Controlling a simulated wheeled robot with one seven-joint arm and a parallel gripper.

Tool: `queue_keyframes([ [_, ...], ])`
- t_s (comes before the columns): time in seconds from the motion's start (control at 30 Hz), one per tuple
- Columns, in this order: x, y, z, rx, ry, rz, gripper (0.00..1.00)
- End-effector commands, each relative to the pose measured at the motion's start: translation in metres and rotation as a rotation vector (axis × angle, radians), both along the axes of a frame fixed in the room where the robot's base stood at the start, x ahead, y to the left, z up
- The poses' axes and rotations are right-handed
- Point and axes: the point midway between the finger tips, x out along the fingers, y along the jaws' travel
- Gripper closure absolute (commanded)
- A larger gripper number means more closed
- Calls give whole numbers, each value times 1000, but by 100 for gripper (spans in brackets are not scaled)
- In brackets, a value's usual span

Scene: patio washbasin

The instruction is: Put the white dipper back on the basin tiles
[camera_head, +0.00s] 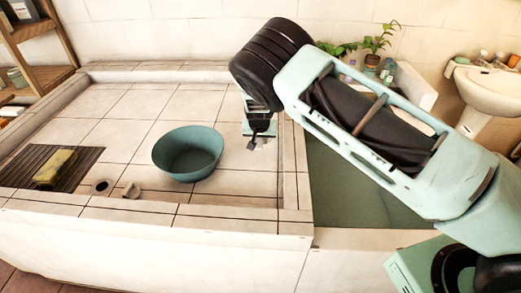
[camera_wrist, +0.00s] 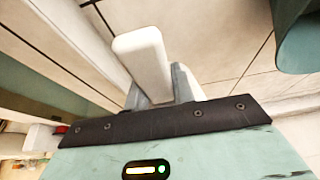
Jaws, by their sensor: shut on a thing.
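My gripper (camera_head: 257,132) hangs over the right part of the basin tiles (camera_head: 223,108), near the inner side of the right-hand rim. In the wrist view my gripper (camera_wrist: 158,90) is shut on the white dipper (camera_wrist: 145,58), whose pale, blunt bar-like part sticks out between the fingers. The rest of the dipper is hidden, and in the head view I cannot make it out clearly at the gripper. The tiles also show in the wrist view (camera_wrist: 225,45). I cannot tell whether the dipper touches them.
A teal bowl (camera_head: 188,152) stands on the tiles just left of my gripper. A yellow sponge (camera_head: 55,168) lies on a dark slatted mat (camera_head: 86,156) at the left. Two small objects sit near the front rim. A water-filled trough (camera_head: 350,188) lies to the right. Tiles behind the bowl are clear.

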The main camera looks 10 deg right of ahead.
Motion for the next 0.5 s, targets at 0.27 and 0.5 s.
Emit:
queue_keyframes([
  [0.27,0,-1,-29,-1,0,0,100],
  [0.5,0,0,-59,0,-1,0,100],
])
